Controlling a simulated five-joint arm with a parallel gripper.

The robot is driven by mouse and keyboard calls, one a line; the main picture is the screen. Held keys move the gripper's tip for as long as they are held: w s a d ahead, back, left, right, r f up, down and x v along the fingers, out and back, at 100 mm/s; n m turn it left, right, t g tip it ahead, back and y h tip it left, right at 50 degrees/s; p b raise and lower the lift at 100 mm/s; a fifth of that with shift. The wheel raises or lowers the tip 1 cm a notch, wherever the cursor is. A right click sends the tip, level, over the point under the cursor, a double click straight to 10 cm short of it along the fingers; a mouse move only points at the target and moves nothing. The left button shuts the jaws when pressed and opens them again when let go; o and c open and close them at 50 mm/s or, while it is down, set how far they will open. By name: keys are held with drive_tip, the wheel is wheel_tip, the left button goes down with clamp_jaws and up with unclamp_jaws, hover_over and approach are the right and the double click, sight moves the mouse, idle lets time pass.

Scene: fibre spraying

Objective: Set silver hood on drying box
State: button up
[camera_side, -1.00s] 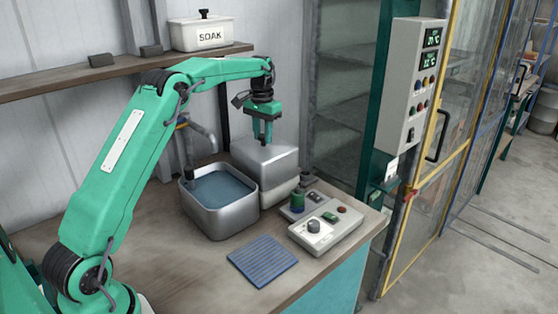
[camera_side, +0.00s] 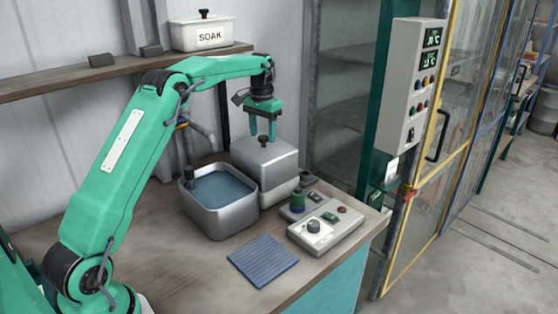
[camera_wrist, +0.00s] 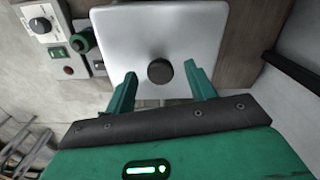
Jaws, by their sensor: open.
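The silver hood (camera_side: 264,158) sits on top of the pale drying box (camera_side: 281,191), behind the control panel and right of the water basin. It looks level in the side view. Its dark round knob (camera_side: 263,140) shows on top. My gripper (camera_side: 263,137) is just above the hood with its fingers spread on either side of the knob. In the wrist view the hood's top (camera_wrist: 125,35) is seen from above, with the knob (camera_wrist: 160,71) between and ahead of my open fingertips (camera_wrist: 163,78). Nothing is held. The wrist view hides the box under the hood.
A metal basin of water (camera_side: 219,200) stands just left of the hood. A control panel (camera_side: 325,225) with knobs and a green cylinder (camera_side: 297,202) is in front. A blue ribbed mat (camera_side: 262,260) lies on the bench. A SOAK tub (camera_side: 200,34) stands on the shelf.

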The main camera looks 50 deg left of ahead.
drive_tip(key=shift+r, duration=3.35)
drive_tip(key=shift+c, duration=0.3)
